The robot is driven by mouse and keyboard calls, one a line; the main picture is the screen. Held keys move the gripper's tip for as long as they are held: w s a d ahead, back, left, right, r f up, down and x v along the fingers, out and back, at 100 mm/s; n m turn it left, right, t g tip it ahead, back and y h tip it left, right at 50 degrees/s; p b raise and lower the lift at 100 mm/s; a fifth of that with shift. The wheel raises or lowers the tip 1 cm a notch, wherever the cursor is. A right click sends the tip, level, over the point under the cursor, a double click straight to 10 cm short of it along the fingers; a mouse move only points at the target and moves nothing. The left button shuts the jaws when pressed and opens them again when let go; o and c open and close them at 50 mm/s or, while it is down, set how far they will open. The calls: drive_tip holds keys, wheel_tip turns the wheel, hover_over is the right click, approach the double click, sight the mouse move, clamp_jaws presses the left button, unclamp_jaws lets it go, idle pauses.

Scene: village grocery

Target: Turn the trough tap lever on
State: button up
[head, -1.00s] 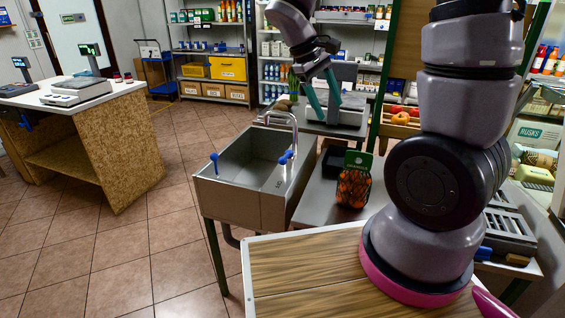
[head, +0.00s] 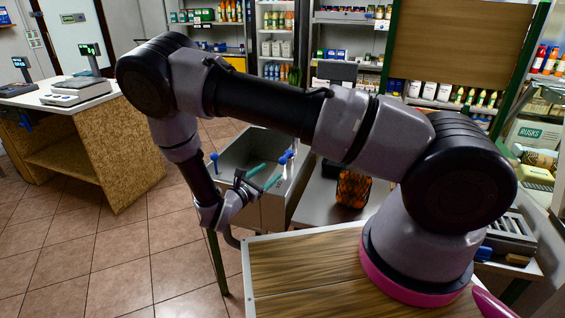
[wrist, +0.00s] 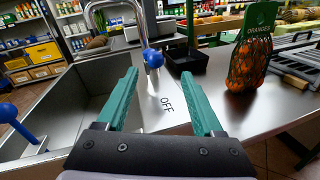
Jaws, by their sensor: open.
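The steel trough (head: 274,212) stands at the middle, partly hidden by my arm in the head view. Its chrome tap (wrist: 139,22) arches over the basin in the wrist view. A blue-knobbed lever (wrist: 152,58) is by the tap's foot, with the word OFF (wrist: 167,104) printed on the rim on my side of it. The lever also shows in the head view (head: 286,158). My gripper (wrist: 160,74) is open and empty over the rim. The lever appears between the teal fingers, just beyond their tips. The tap's arch is hidden in the head view.
Another blue-ended handle (wrist: 8,112) is at the trough's left side. A net bag of oranges (wrist: 248,62) and a black tray (wrist: 187,60) stand on the steel counter to the right. A wooden-topped surface (head: 300,265) lies in front.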

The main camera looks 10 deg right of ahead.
sight(280, 163)
drive_tip(key=shift+n+t+y, duration=0.3)
drive_tip(key=shift+n+t, duration=0.1)
drive_tip(key=shift+n, duration=0.1)
drive_tip(key=x, duration=0.7)
drive_tip(key=f+x, duration=0.1)
drive_tip(key=x, duration=0.2)
drive_tip(key=shift+w, duration=0.25)
clamp_jaws()
drive_tip(key=shift+a, duration=0.1)
idle(0.6)
